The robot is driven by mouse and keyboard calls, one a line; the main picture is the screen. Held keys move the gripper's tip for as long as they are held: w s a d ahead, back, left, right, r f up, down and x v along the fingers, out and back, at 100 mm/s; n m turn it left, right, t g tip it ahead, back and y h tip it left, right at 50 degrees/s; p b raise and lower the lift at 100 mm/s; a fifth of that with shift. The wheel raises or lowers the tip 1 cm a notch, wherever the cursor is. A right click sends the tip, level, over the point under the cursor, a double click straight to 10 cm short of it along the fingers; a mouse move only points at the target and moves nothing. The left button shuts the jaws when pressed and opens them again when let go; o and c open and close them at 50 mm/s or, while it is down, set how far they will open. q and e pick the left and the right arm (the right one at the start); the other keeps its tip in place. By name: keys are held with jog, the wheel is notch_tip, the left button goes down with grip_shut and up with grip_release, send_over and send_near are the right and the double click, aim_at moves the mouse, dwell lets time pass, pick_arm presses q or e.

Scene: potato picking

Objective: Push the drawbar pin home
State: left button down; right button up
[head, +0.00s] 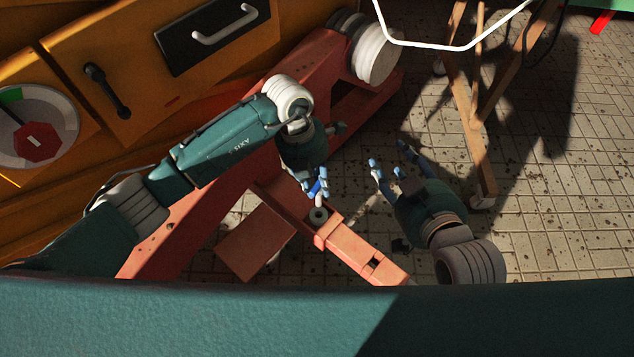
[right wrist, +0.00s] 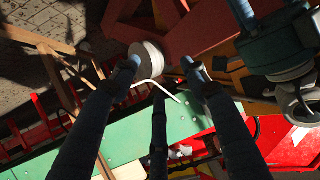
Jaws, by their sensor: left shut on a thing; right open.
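The red drawbar (head: 345,247) runs to the lower right over the floor, with a grey ring (head: 318,215) on its top. A short pale pin (head: 318,202) stands at that ring, its upper part between the fingers of my left gripper (head: 317,184). My left gripper is shut on the pin; the fingers hide its top, and I cannot tell how deep it sits. My right gripper (head: 389,168) is open and empty, to the right of the pin and apart from the drawbar. Its spread fingers also show in the right wrist view (right wrist: 163,78).
A wooden trestle (head: 474,110) stands at the upper right. A white bent bar (head: 455,47) crosses at the top. An orange machine body (head: 150,85) with a gauge (head: 35,125) fills the left. Tiled floor (head: 560,200) is clear at right.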

pick_arm(q)
jog(key=shift+f+b, duration=0.3)
jog(key=shift+f, duration=0.6)
jog(key=shift+f+b, duration=0.35)
jog(key=shift+b, duration=0.15)
jog(key=shift+f+b, duration=0.4)
jog(key=shift+f, duration=0.15)
jog(key=shift+f+b, duration=0.35)
jog(key=shift+f, duration=0.5)
pick_arm(e)
notch_tip(320, 180, up, 19)
jog(key=w+a+t+y, duration=0.1)
jog(key=a+t+y, duration=0.1)
jog(key=t, duration=0.7)
jog(key=shift+w+a+r+n+y, duration=0.15)
jog(key=shift+a+n+y, duration=0.2)
jog(key=shift+y, duration=0.25)
jog(key=shift+a, duration=0.1)
jog(key=shift+w+f, duration=0.1)
jog(key=shift+f, duration=0.1)
jog(key=shift+w+f+h, duration=0.15)
jog(key=shift+f+h, duration=0.15)
